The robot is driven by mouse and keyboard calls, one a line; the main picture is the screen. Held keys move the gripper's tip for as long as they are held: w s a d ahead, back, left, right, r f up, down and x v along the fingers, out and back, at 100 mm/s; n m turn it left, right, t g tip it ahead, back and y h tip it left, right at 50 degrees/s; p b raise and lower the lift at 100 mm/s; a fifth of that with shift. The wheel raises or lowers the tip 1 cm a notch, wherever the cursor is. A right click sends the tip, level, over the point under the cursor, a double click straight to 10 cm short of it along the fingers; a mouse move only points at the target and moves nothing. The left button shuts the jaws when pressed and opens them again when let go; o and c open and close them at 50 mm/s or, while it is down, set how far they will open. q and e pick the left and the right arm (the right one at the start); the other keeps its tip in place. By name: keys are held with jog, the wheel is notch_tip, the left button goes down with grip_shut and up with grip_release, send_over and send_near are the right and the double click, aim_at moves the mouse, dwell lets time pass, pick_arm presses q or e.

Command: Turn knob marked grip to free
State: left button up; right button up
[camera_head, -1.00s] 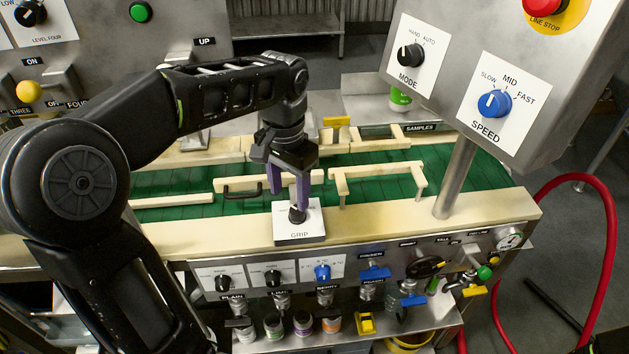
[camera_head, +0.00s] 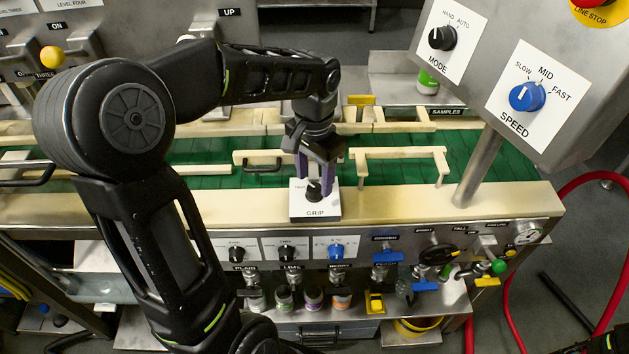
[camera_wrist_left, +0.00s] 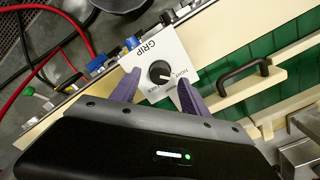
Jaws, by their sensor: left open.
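The black GRIP knob (camera_head: 314,191) stands on a white plate (camera_head: 300,210) on the cream front rail of the conveyor. My left gripper (camera_head: 315,182) is open and points down at the knob. In the left wrist view its purple fingers (camera_wrist_left: 157,83) are spread, one to each side of the knob, with gaps visible. I cannot tell how far down the fingertips reach. My right gripper is not in view.
Cream guide rails and a black handle (camera_head: 262,163) stand close behind the plate. The control box with the MODE knob (camera_head: 441,38) and SPEED knob (camera_head: 527,96) hangs at the right on a post. Smaller knobs and valves line the front panel below.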

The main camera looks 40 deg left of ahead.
aim_at(314, 191)
pick_arm(q)
jog(key=shift+f, duration=1.35)
grip_shut()
